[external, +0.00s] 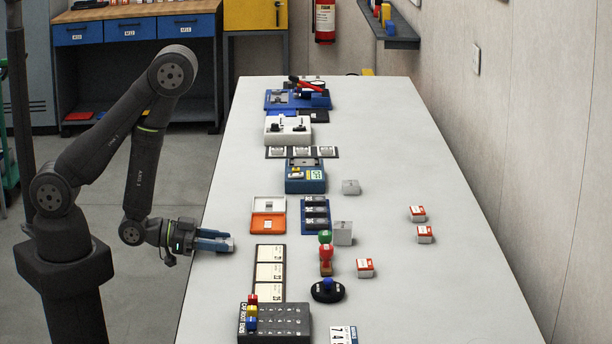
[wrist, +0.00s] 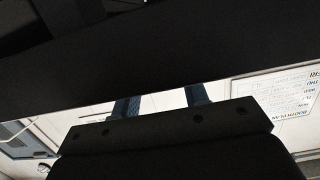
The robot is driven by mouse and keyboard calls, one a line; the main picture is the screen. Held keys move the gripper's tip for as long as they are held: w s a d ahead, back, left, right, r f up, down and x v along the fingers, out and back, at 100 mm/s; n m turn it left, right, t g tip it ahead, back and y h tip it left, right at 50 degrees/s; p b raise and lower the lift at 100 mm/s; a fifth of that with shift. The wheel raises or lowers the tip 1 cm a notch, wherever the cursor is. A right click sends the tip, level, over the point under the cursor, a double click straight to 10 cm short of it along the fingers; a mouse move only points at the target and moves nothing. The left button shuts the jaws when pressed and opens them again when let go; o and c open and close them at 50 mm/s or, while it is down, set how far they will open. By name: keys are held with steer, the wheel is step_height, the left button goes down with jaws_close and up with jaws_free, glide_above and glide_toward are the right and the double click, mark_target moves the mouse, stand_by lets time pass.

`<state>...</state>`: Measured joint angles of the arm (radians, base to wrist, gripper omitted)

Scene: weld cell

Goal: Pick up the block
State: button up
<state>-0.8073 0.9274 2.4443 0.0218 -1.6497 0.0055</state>
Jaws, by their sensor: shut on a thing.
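My gripper (external: 222,240) has blue fingers and is level, low at the left edge of the white table. It is shut on a small grey block (external: 229,245), which is mostly hidden by the fingers. I cannot tell whether the block touches the tabletop. In the wrist view, the two blue fingers of my gripper (wrist: 162,103) show apart, and dark parts cover most of the picture. The held block cannot be made out there.
An orange-and-white open box (external: 268,226) and white cards on a black strip (external: 270,272) lie right of my gripper. Grey blocks (external: 342,233) and red-and-white blocks (external: 424,235) stand farther right. A black button panel (external: 273,322) is in front.

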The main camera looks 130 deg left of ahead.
steer(key=shift+r, duration=0.8)
step_height(320, 180, up, 2)
steer(key=shift+r, duration=0.1)
steer(key=w+d+r, duration=0.2)
steer(key=d+r, duration=0.4)
steer(key=d, duration=0.5)
steer(key=shift+w+d+r, duration=0.2)
steer(key=shift+w+r, duration=0.05)
steer(key=shift+r, duration=0.05)
